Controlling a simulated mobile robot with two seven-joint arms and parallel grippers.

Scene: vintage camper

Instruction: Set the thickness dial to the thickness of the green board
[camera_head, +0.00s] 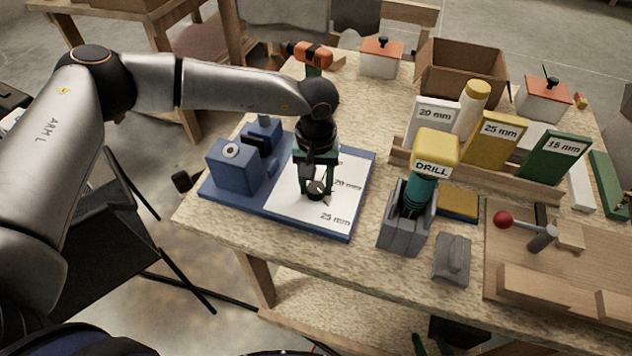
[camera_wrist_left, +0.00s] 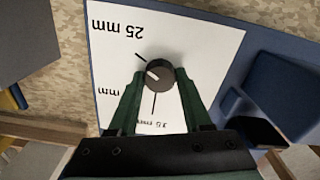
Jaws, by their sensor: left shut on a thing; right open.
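The thickness dial (camera_wrist_left: 160,75) is a dark round knob on a white plate (camera_wrist_left: 215,45) marked 25 mm, 20 mm and what reads as 15 mm. My left gripper (camera_head: 317,190) is shut around the knob from above. In the left wrist view a pale mark on the knob points up-left, roughly between the 25 mm and 20 mm lines. The green board (camera_head: 555,158) stands in the rack at right; its label looks like 15 mm. My right gripper (camera_head: 448,345) shows only partly at the bottom edge, below the table front, open and away from everything.
White (camera_head: 432,122) and yellow (camera_head: 493,140) boards, marked 20 mm and 25 mm, stand beside the green one. A drill (camera_head: 433,155) sits in a grey holder right of the blue dial base (camera_head: 225,200). A red-knobbed lever (camera_head: 503,218) and open carton (camera_head: 462,80) are further right.

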